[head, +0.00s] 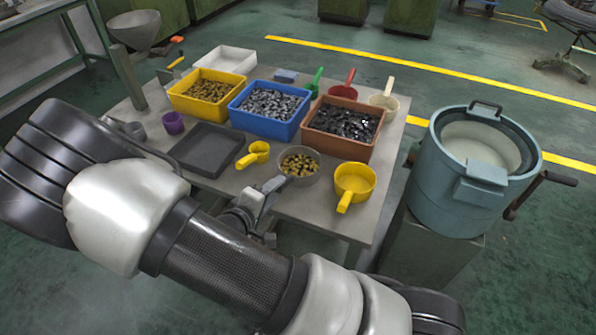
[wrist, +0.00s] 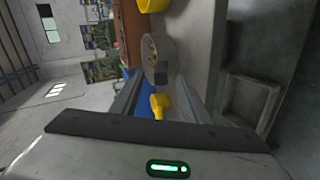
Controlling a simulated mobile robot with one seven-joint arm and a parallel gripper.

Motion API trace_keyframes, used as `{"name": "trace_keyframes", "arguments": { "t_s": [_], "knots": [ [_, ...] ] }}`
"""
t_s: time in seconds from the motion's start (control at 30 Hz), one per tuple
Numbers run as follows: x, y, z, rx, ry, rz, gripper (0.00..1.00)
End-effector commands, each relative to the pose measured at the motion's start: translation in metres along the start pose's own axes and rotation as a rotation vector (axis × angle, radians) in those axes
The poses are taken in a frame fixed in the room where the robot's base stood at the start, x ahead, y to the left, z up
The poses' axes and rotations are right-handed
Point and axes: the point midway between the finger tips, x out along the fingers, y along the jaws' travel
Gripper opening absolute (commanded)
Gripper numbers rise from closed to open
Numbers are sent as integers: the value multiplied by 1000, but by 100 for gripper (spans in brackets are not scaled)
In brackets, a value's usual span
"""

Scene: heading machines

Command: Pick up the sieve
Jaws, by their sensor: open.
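The sieve appears to be the round grey pan (head: 304,181) near the front of the table, holding small brass-coloured pieces. In the wrist view, the sieve (wrist: 169,50) lies ahead, with its short dark handle end facing me between the finger lines. My gripper (head: 266,190) is at the table's front edge, just left of the sieve's handle side; it is open and seems empty. In the wrist view, my gripper (wrist: 160,88) has its fingers spread to either side of the handle. Contact between fingers and handle cannot be told.
A yellow scoop (head: 258,150) lies close left of the sieve, and a yellow pan (head: 355,180) close right. A brown bin (head: 343,146), a blue bin (head: 268,128) and a yellow bin (head: 207,106) stand behind. A dark tray (head: 207,152) is left. A blue-grey drum (head: 455,185) stands right.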

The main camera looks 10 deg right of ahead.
Motion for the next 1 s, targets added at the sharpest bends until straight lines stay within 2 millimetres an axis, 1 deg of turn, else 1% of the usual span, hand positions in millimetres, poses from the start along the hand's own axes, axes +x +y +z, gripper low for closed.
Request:
{"name": "trace_keyframes", "arguments": {
  "t_s": [0.03,0.23,0.4,0.5,0.6,0.8,0.83,0.87,1.0],
  "knots": [
    [6,0,0,0,-1,1,42],
    [18,0,0,-1,-1,1,42],
    [45,-2,1,-3,-2,3,42],
    [57,-2,0,-1,0,1,42],
    [63,-2,0,0,0,2,42],
    [64,-2,0,1,0,1,42],
    [64,-2,0,0,0,1,40],
    [64,-2,0,0,0,1,35],
    [63,-2,0,0,0,1,11]
  ]
}}
